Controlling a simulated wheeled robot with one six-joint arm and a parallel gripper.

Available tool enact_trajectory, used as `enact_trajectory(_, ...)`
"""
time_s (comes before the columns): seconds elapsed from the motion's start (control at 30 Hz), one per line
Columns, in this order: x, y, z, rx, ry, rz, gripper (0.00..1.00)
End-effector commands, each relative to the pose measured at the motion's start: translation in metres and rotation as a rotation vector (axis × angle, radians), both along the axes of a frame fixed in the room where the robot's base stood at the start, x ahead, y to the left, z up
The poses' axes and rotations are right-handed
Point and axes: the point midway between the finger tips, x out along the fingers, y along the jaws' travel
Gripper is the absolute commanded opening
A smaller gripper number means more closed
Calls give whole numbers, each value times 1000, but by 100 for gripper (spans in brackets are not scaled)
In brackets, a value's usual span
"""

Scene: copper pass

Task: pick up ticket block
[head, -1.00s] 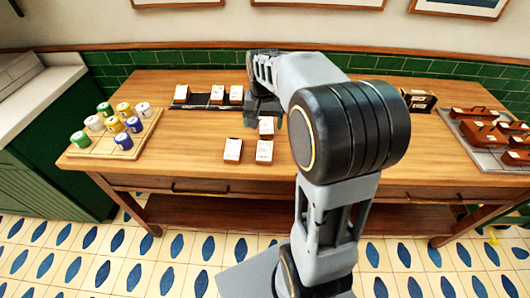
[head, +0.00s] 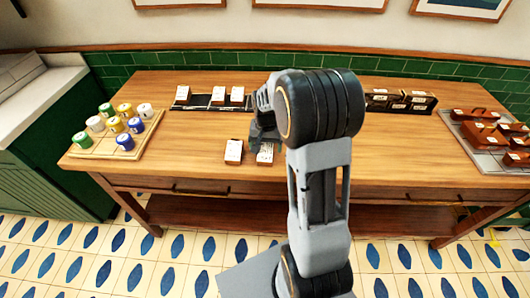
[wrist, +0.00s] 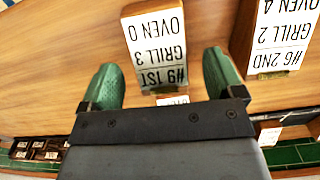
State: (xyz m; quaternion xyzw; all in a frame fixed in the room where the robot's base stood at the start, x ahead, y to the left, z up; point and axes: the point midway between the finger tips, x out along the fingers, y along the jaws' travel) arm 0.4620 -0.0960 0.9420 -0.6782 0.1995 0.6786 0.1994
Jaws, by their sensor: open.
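My gripper (head: 262,142) is open above the front of the table, over the loose ticket blocks. In the wrist view its green fingers (wrist: 160,78) are apart, with a brown ticket block with a white card (wrist: 156,45), marked #9 1ST, GRILL 3, OVEN 0, showing between them. I cannot tell the height gap to it. This block (head: 265,156) is partly covered by the gripper in the head view. A second block (head: 234,151), marked #6 2ND, GRILL 2, OVEN 4, lies beside it and also shows in the wrist view (wrist: 276,38). Another card (wrist: 172,100) is mostly hidden behind the gripper body.
A dark rack (head: 205,101) with several ticket blocks stands at the back. A wooden board (head: 148,138) with coloured tins is left. Dark holders (head: 400,101) and a grey tray (head: 484,152) of brown boxes are right. The table's right-middle is clear.

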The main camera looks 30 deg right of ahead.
Motion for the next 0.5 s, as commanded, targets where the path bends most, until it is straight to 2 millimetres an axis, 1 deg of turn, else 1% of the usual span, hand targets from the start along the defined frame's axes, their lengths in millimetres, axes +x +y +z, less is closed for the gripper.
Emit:
enact_trajectory(0.1, 0, 1, -16, 1, 3, 0, 87)
enact_trajectory(0.2, 0, 0, -24, 1, 1, 0, 87)
enact_trajectory(0.3, 0, 0, -28, 1, 1, 0, 87)
enact_trajectory(0.5, 0, 0, -29, -1, -1, 0, 87)
